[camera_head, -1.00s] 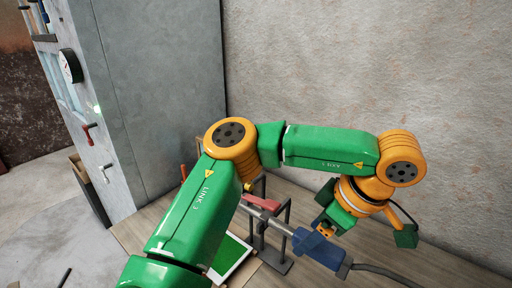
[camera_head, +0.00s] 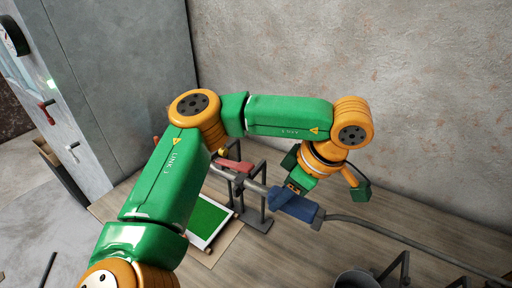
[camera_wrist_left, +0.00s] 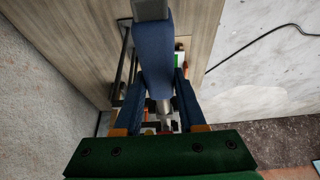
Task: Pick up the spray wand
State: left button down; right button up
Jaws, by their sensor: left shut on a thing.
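The spray wand has a blue handle (camera_head: 297,207), a thin grey tube running left from it and a grey hose trailing right. Its tube passes at a dark upright stand (camera_head: 262,190); I cannot tell whether it rests on it. A red part (camera_head: 235,165) shows near the tube. My left gripper (camera_head: 290,196) is above the handle and shut on it. In the left wrist view the blue handle (camera_wrist_left: 154,55) runs between the fingers of my left gripper (camera_wrist_left: 160,88). My right gripper is not in view.
A board with a green panel (camera_head: 207,218) lies left of the stand on the wooden bench (camera_head: 285,255). A grey bucket (camera_head: 357,279) and another dark stand (camera_head: 398,268) are at the lower right. A rough wall (camera_head: 420,100) rises behind the bench.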

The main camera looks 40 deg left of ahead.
pick_arm(q)
jog(key=shift+r, duration=0.7)
notch_tip(320, 180, up, 2)
jog(key=shift+r+p, duration=0.1)
jog(key=shift+p, duration=0.2)
jog(key=s+d+r, duration=0.3)
jog(key=s+r, duration=0.3)
jog(key=r, duration=0.1)
jog(key=s+d+r+p, duration=0.1)
jog(key=s+d+r, duration=0.2)
jog(key=s+r, duration=0.3)
jog(key=shift+s+r, duration=0.4)
jog(key=shift+r, duration=0.35)
jog(key=shift+w, duration=0.1)
